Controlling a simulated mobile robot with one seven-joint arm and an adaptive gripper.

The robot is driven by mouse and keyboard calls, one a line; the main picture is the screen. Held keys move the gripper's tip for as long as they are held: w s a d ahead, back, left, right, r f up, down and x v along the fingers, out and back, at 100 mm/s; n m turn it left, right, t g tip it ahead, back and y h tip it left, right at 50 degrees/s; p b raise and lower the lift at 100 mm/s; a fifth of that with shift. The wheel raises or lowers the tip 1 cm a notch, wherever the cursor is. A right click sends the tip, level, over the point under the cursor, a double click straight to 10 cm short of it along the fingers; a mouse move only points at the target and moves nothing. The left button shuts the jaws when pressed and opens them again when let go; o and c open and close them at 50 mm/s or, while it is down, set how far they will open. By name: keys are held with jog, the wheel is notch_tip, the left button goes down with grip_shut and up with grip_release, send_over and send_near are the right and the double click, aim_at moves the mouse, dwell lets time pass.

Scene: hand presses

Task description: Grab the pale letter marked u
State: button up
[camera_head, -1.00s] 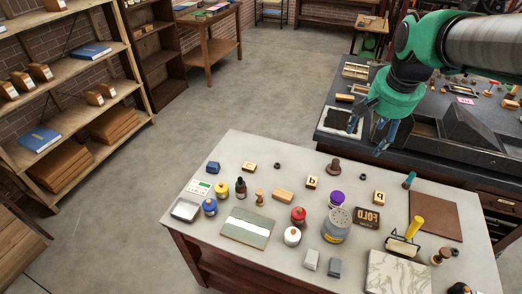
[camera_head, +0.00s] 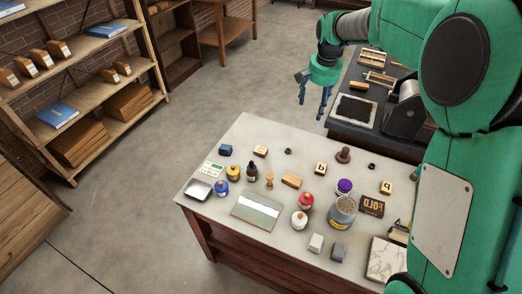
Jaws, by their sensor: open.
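Three pale letter blocks stand apart on the light worktop (camera_head: 222,178). One is at the back left (camera_head: 261,151), one near the middle (camera_head: 320,168), and one toward the right (camera_head: 386,187). Each has a dark mark on its face. The marks are too small to read surely, so I cannot tell which is the u; the back-left mark looks like a sideways curve. My gripper (camera_head: 311,109) is open and empty, pointing down. In the picture it is above and beyond the worktop's back edge, well apart from all three blocks.
A plain wooden block (camera_head: 291,180), a red-topped bottle (camera_head: 306,200), a grey canister (camera_head: 342,213) and a dark stamp (camera_head: 344,154) crowd the worktop. A dark bench with a press (camera_head: 404,112) stands behind. My arm hides the right side.

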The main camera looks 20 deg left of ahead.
jog(key=w+a+f+p, duration=0.2)
jog(key=w+a+f, duration=0.1)
jog(key=a+f, duration=0.8)
jog(key=g+p, duration=0.1)
jog(key=p, duration=0.1)
send_over(261, 150)
notch_tip(261, 150, down, 11)
jog(key=shift+w+h, duration=0.15)
jog(key=shift+h, duration=0.25)
jog(key=shift+f+b, duration=0.3)
jog(key=shift+f, duration=4)
jog(key=shift+f, duration=0.15)
jog(key=shift+a+f, duration=0.1)
jog(key=shift+f, duration=2.35)
